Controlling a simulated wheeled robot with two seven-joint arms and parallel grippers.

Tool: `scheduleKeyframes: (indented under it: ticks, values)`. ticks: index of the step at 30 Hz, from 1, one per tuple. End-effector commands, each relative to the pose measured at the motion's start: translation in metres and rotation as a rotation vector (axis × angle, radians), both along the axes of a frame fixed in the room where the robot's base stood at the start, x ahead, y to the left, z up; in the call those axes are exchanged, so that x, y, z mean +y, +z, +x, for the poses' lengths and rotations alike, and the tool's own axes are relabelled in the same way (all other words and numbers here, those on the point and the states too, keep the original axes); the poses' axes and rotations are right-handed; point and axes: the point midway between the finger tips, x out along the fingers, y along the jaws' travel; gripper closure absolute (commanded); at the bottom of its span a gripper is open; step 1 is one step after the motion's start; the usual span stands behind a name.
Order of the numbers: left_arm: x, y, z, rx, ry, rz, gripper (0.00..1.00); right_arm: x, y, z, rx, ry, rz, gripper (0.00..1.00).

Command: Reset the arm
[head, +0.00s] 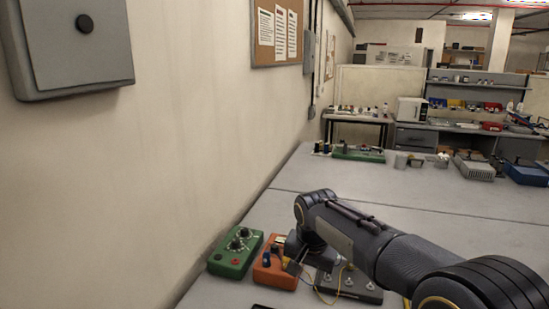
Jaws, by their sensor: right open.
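My right arm reaches in from the lower right, over the table (420,205). Its wrist bends down and the right gripper (294,266) points downward, beside or over the right side of an orange box (268,268) with dark knobs. The gripper is open. I cannot tell whether it touches the box. My left gripper is not in view.
A green box (236,252) with dials stands left of the orange one. A dark board (350,287) with terminals and a yellow wire lies partly behind my arm. The wall (180,130) bounds the table on the left. The table's middle is clear; equipment stands farther back.

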Motion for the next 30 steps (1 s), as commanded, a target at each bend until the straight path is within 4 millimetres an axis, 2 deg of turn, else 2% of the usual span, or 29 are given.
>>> scheduleKeyframes:
  ticks: [1, 5, 8, 12, 15, 18, 22, 25, 30]
  values:
    - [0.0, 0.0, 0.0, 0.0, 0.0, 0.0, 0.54, -0.015, 0.003, -0.008, 0.009, -0.002, 0.03, 0.53]
    - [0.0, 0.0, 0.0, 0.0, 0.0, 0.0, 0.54, -0.051, 0.01, -0.037, 0.021, 0.022, 0.112, 0.53]
    - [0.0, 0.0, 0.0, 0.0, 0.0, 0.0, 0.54, -0.082, 0.016, -0.072, 0.013, 0.054, 0.189, 0.53]
    - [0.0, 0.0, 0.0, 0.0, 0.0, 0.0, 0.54, -0.116, 0.021, -0.136, -0.039, 0.118, 0.278, 0.53]
    - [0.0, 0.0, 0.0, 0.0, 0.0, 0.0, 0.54, -0.13, 0.02, -0.183, -0.098, 0.168, 0.309, 0.53]
    - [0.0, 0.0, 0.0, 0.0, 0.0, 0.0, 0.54, -0.136, 0.012, -0.229, -0.163, 0.215, 0.31, 0.53]
    - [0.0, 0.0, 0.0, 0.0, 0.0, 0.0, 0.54, -0.135, -0.004, -0.275, -0.234, 0.262, 0.276, 0.53]
    - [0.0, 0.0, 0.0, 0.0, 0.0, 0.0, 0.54, -0.132, -0.017, -0.298, -0.268, 0.287, 0.246, 0.53]
    - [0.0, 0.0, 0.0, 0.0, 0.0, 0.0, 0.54, -0.129, -0.029, -0.313, -0.293, 0.308, 0.212, 0.53]
